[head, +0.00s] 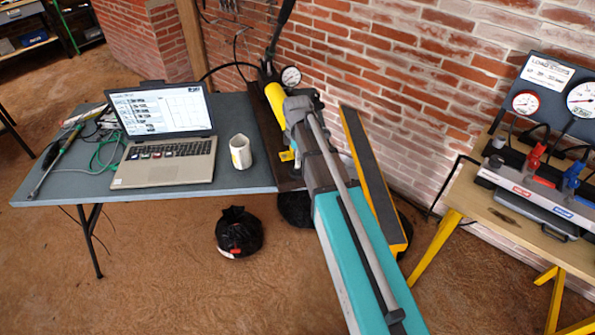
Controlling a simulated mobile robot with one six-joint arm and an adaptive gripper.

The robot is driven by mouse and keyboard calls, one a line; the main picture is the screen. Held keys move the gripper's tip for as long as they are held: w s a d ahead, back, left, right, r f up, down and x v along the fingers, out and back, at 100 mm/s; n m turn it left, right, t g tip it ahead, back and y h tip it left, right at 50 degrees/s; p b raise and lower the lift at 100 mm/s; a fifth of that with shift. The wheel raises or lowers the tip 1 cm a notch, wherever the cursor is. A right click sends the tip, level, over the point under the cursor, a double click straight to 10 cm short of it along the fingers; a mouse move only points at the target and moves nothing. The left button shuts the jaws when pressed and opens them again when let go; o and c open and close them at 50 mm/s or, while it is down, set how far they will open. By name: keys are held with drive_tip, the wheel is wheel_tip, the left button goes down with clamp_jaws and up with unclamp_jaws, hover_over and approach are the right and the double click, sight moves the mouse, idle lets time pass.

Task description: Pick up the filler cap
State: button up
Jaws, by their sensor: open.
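I cannot make out the filler cap for certain. A yellow cylinder (275,100), with a round dial gauge (291,77) beside it and a black lever rising behind, stands at the right end of the grey-blue table (240,182). A small yellow piece (287,156) shows low down in front of it, too small to identify. A long teal and grey body, which seems to be my arm, reaches up from the bottom and covers part of this area. I cannot see my gripper's fingers.
An open laptop (160,167), a white mug (240,152), cables and a long tool (58,152) are on the table. A black bag (239,232) lies on the floor. A wooden bench (495,215) with gauges stands right. The brick wall (420,90) closes the back.

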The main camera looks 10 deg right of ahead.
sight(297, 170)
drive_tip(key=shift+f+b, duration=2.15)
drive_tip(key=shift+f, duration=0.2)
clamp_jaws()
